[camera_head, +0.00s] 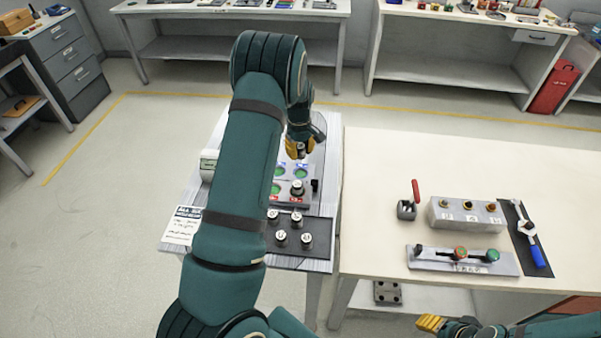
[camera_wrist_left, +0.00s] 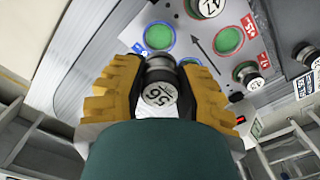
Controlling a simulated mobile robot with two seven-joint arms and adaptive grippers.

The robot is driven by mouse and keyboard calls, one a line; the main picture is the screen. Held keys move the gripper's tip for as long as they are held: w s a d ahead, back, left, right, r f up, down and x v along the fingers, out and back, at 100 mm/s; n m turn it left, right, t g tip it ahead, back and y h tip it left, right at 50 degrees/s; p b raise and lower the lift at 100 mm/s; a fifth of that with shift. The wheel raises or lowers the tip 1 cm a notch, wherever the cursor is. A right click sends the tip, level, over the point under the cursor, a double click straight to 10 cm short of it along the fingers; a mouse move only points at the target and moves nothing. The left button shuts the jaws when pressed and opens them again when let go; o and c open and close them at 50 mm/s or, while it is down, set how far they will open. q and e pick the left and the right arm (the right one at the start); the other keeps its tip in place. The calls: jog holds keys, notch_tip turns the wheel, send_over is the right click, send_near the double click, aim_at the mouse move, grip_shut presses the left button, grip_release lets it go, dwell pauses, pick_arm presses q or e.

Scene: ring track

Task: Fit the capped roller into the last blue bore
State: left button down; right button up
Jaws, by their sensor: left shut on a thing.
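My left gripper (camera_head: 298,150) is shut on a capped roller, held over the far part of the bore board (camera_head: 312,200). In the left wrist view, the capped roller (camera_wrist_left: 160,85) sits between the yellow fingers, its white cap marked with dark digits. An empty blue-rimmed bore (camera_wrist_left: 160,37) shows just beyond the held roller, apart from it. A red-rimmed bore (camera_wrist_left: 228,40) is also empty. One seated roller (camera_wrist_left: 249,75) stands in a red-rimmed bore, and another roller (camera_wrist_left: 205,6) shows at the top edge. My right gripper (camera_head: 431,323) is low at the right, seemingly empty.
A dark tray (camera_head: 325,232) with several capped rollers is in front of the board. A printed card (camera_head: 183,226) lies at left. The cream table (camera_head: 390,160) at right carries a grey block (camera_head: 466,213), a red-handled fixture (camera_head: 407,210) and a blue-handled tool (camera_head: 538,256).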

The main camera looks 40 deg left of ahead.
aim_at(300, 145)
pick_arm(q)
notch_tip(300, 145, down, 8)
jog(key=shift+f, duration=0.2)
dwell(0.3)
jog(key=shift+f, duration=0.1)
jog(key=c, duration=0.7)
grip_release()
jog(key=shift+c, duration=0.2)
jog(key=shift+r, duration=0.4)
notch_tip(300, 145, up, 12)
jog(key=shift+w+a+f, duration=0.1)
jog(key=shift+f, duration=0.15)
